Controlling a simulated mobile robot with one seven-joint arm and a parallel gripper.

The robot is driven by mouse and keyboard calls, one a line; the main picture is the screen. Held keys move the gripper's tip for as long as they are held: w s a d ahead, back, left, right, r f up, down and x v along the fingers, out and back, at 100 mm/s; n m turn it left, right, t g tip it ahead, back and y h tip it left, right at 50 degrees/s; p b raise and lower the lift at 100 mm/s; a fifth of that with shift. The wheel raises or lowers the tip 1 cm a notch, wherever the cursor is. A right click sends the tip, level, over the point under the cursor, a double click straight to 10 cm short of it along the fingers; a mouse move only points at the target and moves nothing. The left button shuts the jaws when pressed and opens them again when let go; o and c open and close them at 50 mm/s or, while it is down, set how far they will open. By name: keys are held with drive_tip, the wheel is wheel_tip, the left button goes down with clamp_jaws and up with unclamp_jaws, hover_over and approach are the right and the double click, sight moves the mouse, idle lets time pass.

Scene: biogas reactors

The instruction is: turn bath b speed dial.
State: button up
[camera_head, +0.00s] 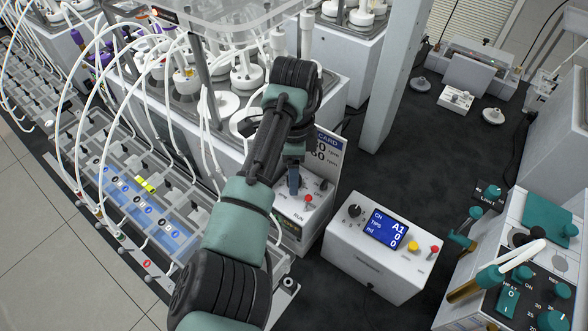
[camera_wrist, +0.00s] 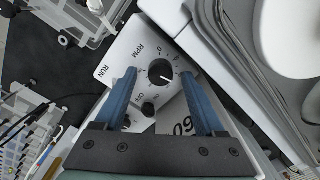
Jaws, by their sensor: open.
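A black RPM dial with a white pointer line (camera_wrist: 162,70) sits on a white control panel (camera_wrist: 125,60) in the wrist view. My gripper (camera_wrist: 160,78) has two blue fingers, spread apart, with the dial showing between their tips. Contact with the dial cannot be told. In the head view my gripper (camera_head: 294,181) points down at the same panel (camera_head: 292,205), at the front of a bath housing, and hides most of its dial. A smaller black knob (camera_wrist: 148,108) is on the panel, nearer my palm. No letter naming the bath is readable.
A card with rpm numbers (camera_head: 327,155) stands right behind the panel. A white box with a blue display (camera_head: 386,229) stands to the right. White tubes (camera_head: 140,100) arc over the left side. A grey post (camera_head: 395,80) rises behind. Dark bench is clear at centre right.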

drive_tip(key=shift+f, duration=0.5)
drive_tip(key=shift+c, duration=0.2)
clamp_jaws()
